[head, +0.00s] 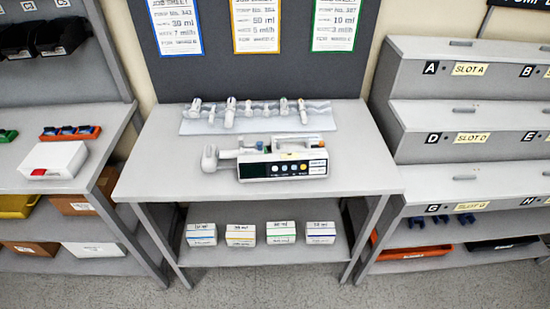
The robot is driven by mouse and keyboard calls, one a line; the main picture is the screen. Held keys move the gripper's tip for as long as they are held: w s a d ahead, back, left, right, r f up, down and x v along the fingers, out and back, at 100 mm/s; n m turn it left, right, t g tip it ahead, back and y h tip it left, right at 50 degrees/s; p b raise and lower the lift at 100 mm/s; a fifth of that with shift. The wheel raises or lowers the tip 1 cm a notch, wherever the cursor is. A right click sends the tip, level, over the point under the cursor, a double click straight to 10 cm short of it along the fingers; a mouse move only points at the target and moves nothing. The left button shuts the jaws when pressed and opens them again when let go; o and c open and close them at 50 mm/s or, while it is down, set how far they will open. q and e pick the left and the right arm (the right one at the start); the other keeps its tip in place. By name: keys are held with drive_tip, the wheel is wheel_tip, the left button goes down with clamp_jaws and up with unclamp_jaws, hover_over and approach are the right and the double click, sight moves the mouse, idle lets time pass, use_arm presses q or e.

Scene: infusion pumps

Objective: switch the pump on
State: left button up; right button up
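A white infusion pump (283,161) lies on the grey table (160,165) in the middle of the view. Its black front panel (285,170) faces me and carries several small round buttons, among them a yellow one (303,168). A small display is at the panel's left, too small to read, and a pale label is at its right end. A syringe-like white part (213,158) sticks out at the pump's left. Neither gripper is in view.
Behind the pump, a clear tray (190,125) holds several syringes. Job sheets hang on the dark board (210,75) above. Boxes (281,232) stand on the lower shelf. A slotted rack (440,80) is at right, a side bench (35,130) at left. The table front is clear.

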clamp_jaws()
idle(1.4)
